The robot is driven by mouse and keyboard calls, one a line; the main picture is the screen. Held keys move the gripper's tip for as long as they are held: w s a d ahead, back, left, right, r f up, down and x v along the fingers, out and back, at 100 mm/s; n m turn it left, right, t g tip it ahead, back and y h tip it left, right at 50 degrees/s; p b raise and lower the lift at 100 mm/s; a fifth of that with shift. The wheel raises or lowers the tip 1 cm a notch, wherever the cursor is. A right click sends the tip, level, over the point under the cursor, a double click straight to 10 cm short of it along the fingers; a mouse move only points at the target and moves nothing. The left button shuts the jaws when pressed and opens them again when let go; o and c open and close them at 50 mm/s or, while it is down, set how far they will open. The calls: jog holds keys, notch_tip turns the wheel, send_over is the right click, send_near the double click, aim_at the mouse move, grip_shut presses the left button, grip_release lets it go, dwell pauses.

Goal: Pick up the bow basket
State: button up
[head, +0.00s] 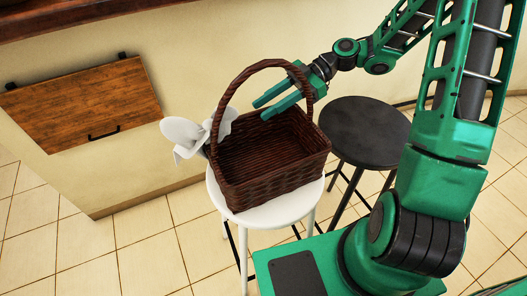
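The bow basket (268,172) is dark brown wicker with a tall arched handle and a white bow (190,136) on its left side. It stands upright on a round white stool (270,212). My gripper (268,107) comes in from the upper right, with its two green fingers pointing left. The fingers are apart, and no object shows between them. They appear near the right part of the handle, over the basket's far side. I cannot tell whether they touch the basket. The basket's inside looks empty.
A dark round stool (364,132) stands close to the right of the white stool. A cream wall or counter (160,85) with a wooden panel (82,104) is behind. Tiled floor (95,250) lies open at the lower left.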

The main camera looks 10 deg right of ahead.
jog(key=x, duration=0.6)
jog(key=shift+s+r, duration=0.1)
jog(key=shift+s, duration=0.05)
grip_shut()
